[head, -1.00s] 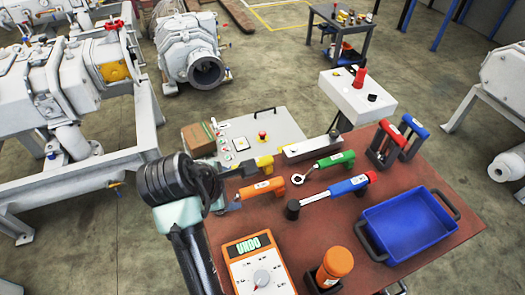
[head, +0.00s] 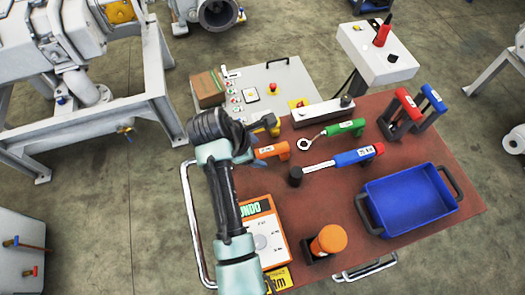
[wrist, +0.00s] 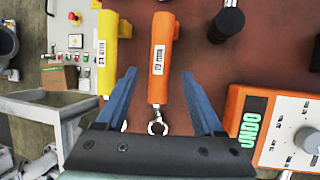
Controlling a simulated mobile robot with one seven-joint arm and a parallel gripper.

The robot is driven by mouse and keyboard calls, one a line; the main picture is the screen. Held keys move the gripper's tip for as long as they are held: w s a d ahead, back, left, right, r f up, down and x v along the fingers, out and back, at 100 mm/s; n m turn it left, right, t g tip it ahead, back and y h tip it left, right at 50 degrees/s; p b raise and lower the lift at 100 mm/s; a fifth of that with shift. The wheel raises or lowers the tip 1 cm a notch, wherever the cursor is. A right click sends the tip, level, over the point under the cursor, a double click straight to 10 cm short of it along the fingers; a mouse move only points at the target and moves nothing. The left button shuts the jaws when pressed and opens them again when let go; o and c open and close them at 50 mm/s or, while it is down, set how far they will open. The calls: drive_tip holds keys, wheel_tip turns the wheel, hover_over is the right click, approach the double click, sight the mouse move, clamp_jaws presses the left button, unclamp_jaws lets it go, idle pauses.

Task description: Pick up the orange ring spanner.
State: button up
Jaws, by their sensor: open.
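The orange ring spanner (wrist: 161,62) lies on the brown table top, its orange handle pointing away from me and its metal ring end toward my gripper in the wrist view. In the head view its orange handle (head: 272,150) shows just right of my gripper (head: 250,143), and its ring end is hidden. In the wrist view my gripper (wrist: 158,88) is open and empty, with one blue finger on each side of the spanner's lower part. I cannot tell the height between the fingers and the spanner.
A yellow-handled tool (wrist: 111,45) lies close left of the spanner. The orange meter (head: 262,232), green ring spanner (head: 332,134), blue-and-red tool (head: 345,160), orange-topped container (head: 329,240) and blue tray (head: 410,200) share the table (head: 330,195).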

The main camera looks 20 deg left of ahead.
sight(261, 152)
drive_tip(key=x, duration=0.4)
drive_tip(key=shift+w+d, duration=0.1)
drive_tip(key=shift+c, duration=0.2)
clamp_jaws()
idle(1.1)
